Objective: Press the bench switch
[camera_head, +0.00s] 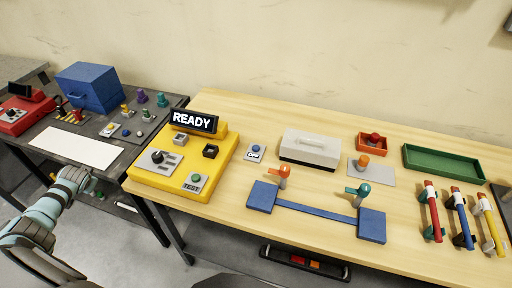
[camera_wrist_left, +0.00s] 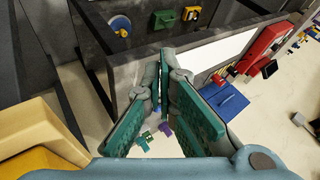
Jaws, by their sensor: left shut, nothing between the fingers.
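My left gripper (camera_head: 88,186) is shut and empty in front of the dark bench at the left, low near its front edge. In the left wrist view its fingertips (camera_wrist_left: 165,58) meet near the dark panel. A blue round button on a yellow-and-white disc (camera_wrist_left: 120,25) shows on the dark surface beyond the fingertips, apart from them. In the head view a blue button on a labelled plate (camera_head: 256,150) and a green TEST button (camera_head: 195,178) stand on the wooden table. I cannot tell for sure which is the bench switch. My right gripper is not in view.
The yellow console (camera_head: 172,185) carries a READY sign (camera_head: 194,121) on the wooden table. The dark bench holds a blue box (camera_head: 90,88), a red device (camera_head: 18,113) and a white sheet (camera_head: 75,148). A gap lies between the bench and the table.

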